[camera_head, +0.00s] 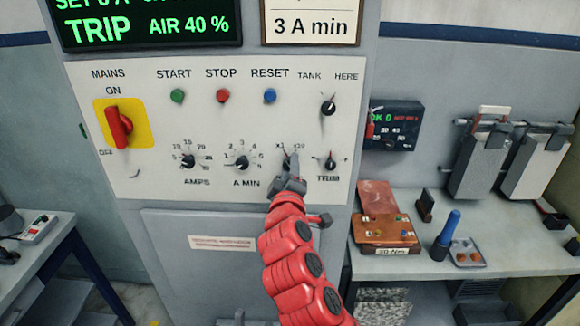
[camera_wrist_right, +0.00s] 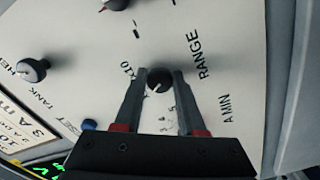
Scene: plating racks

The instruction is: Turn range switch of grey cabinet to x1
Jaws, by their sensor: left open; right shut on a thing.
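The grey cabinet's white control panel (camera_head: 215,130) fills the middle of the head view. Its range switch, a small black knob (camera_wrist_right: 159,80), sits between the fingers of my right gripper (camera_wrist_right: 160,82) in the right wrist view. My right gripper, on the red arm, also shows in the head view (camera_head: 289,168), shut on the knob and covering most of it. A pale line on the knob's face slants to the lower left there. My left gripper is not visible.
The A MIN knob (camera_head: 242,162) is left of the range switch and the TRIM knob (camera_head: 330,163) close on its right. The TANK knob (camera_head: 328,106) is above. A bench (camera_head: 470,230) with tools stands right; a table (camera_head: 40,245) stands left.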

